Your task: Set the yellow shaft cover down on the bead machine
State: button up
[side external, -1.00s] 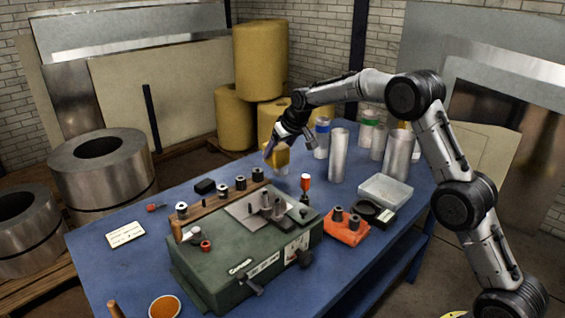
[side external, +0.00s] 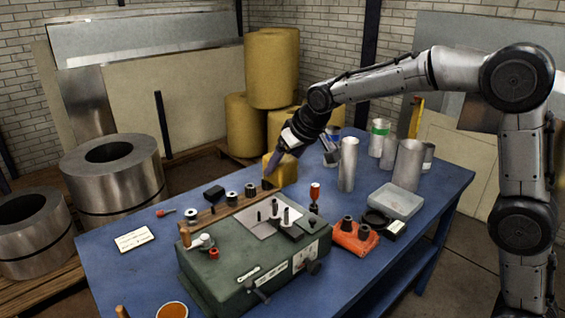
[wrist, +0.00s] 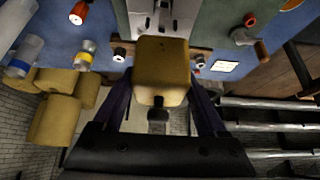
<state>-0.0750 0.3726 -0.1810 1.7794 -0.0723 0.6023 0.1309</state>
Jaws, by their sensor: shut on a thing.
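The yellow shaft cover (side external: 281,169) is a block with rounded edges, held above the bench behind the machine. My gripper (side external: 275,162) is shut on it. In the wrist view the cover (wrist: 162,70) sits between my two dark fingers (wrist: 163,88). The bead machine (side external: 240,272) is a green box on the blue bench, with a pale plate and upright dark shafts on top. Its green body shows at the top of the wrist view (wrist: 222,30). The cover is apart from the shafts (side external: 274,212), on their far side.
A wooden rack (side external: 222,213) with several rollers stands along the machine's back. A red-handled tool (side external: 314,196) and an orange tray (side external: 354,238) are to the right.

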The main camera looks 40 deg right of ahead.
jog(key=shift+f, duration=2.95)
jog(key=shift+f, duration=0.85)
jog(key=shift+f, duration=0.35)
jog(key=shift+f, duration=0.3)
jog(key=shift+f, duration=0.35)
jog(key=shift+f, duration=0.75)
jog(key=shift+f, duration=0.35)
jog(key=shift+f, duration=0.25)
dwell(0.4)
